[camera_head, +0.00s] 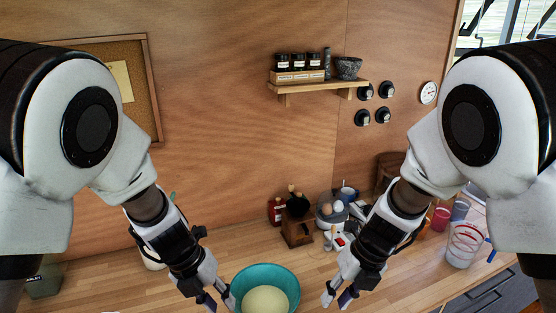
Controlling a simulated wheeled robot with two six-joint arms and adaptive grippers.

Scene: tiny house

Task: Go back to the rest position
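My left gripper (216,299) points down at the left side of a teal bowl (284,272). Its fingers look spread apart, with nothing seen between them. My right gripper (336,298) hangs to the right of the bowl, with its fingers apart and empty. The bowl stands on the wooden counter (215,240) between the two grippers and holds a pale yellow content (266,300). The bowl's near edge is cut off by the bottom of the picture. I cannot tell whether the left fingers touch the bowl's rim.
Cups and a clear striped jar (462,246) stand at the right. A shelf (318,86) with jars hangs on the wall. Some counter left of the bowl is clear.

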